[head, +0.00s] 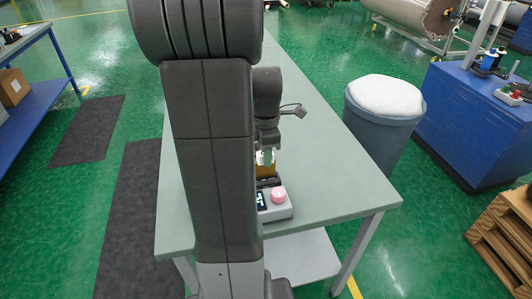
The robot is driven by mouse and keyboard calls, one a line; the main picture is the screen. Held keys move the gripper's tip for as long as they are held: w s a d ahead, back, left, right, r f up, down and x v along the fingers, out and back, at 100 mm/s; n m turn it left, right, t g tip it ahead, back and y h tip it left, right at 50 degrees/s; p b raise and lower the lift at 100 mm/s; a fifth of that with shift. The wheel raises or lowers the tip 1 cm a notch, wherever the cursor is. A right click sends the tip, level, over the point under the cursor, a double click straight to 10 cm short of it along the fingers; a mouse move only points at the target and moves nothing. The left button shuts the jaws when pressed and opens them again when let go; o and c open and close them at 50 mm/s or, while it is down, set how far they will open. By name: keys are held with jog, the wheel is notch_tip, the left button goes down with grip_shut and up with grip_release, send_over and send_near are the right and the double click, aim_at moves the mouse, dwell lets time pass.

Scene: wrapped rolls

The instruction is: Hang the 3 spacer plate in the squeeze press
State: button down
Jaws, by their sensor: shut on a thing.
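My arm stands in front of the camera and hides much of the work table. My gripper (265,157) points down over the table, half hidden behind the arm. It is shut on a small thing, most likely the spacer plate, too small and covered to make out. A yellow-brown piece (267,171) shows just below the fingers. Below it is a light grey device with a pink knob (278,196) and a dark display (261,200), which looks like the squeeze press. I cannot tell whether the held thing touches it.
The grey-green table (330,190) is clear to the right of the device. A grey bin with a white top (385,95) stands right of the table. A blue cabinet (470,130) and a wooden pallet (505,235) are farther right. Dark mats (88,130) lie at left.

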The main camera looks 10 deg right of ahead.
aim_at(266, 176)
jog(key=shift+f, duration=0.15)
dwell(0.3)
jog(key=shift+f+b, duration=2.25)
jog(key=shift+f, duration=0.9)
jog(key=c, duration=1.1)
grip_release()
jog(key=shift+r, duration=0.1)
notch_tip(266, 176, up, 14)
jog(key=shift+f, duration=0.15)
jog(key=shift+f, duration=0.1)
